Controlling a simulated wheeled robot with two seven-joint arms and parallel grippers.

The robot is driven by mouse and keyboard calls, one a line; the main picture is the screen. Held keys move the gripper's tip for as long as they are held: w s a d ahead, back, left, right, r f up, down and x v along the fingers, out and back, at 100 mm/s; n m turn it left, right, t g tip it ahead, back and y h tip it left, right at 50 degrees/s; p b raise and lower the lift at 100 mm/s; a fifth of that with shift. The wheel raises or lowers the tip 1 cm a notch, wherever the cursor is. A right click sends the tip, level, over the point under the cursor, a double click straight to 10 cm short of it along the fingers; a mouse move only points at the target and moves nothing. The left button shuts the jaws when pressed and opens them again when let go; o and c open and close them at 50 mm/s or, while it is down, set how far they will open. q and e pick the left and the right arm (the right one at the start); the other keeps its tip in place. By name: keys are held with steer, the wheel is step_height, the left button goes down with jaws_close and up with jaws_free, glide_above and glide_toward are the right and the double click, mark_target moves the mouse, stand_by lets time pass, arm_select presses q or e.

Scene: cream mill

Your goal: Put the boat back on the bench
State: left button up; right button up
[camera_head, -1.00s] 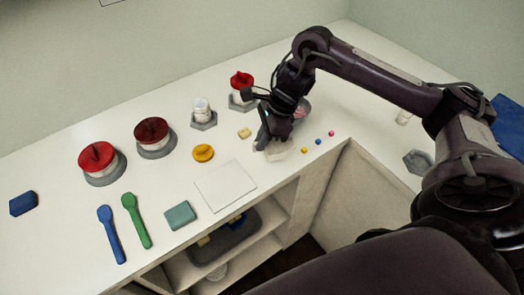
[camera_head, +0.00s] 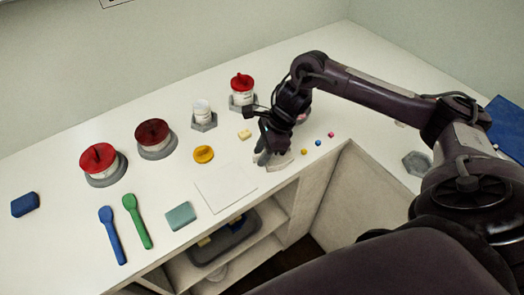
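The boat (camera_head: 281,160) is a small pale, whitish dish near the front edge of the white bench (camera_head: 70,170). My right gripper (camera_head: 266,154) comes down over it from behind. Its dark fingers look shut on the boat's left side, though they partly hide it. The boat looks tilted and very low; I cannot tell whether it touches the bench. My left gripper is not in view.
A flat white square (camera_head: 225,187) lies left of the boat, with a yellow disc (camera_head: 203,154) behind it. Small coloured beads (camera_head: 318,143) lie to the right.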

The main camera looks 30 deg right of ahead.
mark_target(276, 157)
steer(key=shift+r, duration=0.1)
steer(key=shift+r+p, duration=0.2)
steer(key=shift+p, duration=0.1)
steer(key=shift+d+r+b, duration=0.15)
steer(key=shift+r+b, duration=0.05)
steer(key=shift+b, duration=0.1)
steer(key=b+v, duration=0.1)
steer(key=v, duration=0.2)
steer(key=shift+d+r, duration=0.1)
steer(key=shift+r, duration=0.05)
steer(key=p+v, duration=0.1)
steer(key=v, duration=0.7)
